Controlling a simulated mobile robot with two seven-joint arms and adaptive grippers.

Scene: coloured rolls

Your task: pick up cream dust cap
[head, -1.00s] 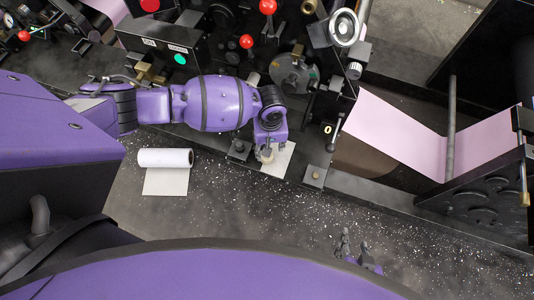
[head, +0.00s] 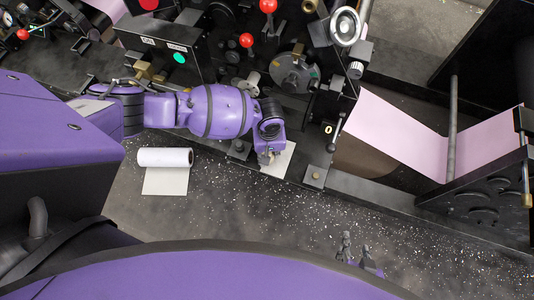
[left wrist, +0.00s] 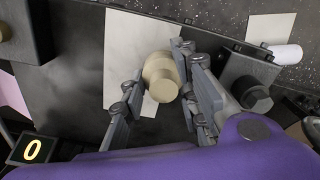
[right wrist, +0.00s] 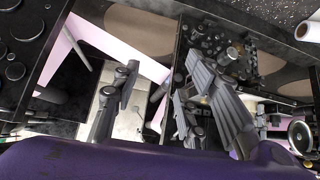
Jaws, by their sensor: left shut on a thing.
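The cream dust cap (left wrist: 160,77) shows in the left wrist view as a pale, stepped round piece between the fingers of my left gripper (left wrist: 152,86). The gripper is shut on it, over a white sheet (left wrist: 130,50) on the dark machine ledge. In the head view my left gripper (head: 267,159) is at the left part of that sheet, and it mostly hides the cap. My right gripper (head: 355,246) is low in the head view, away from the cap. In the right wrist view its fingers (right wrist: 158,82) are apart with nothing held between them.
A white paper roll (head: 165,157) lies on the speckled floor at left. Dark square blocks (head: 315,177) stand on the ledge near the sheet. Machine levers and a handwheel (head: 345,27) rise behind. A pink web (head: 400,130) runs at right.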

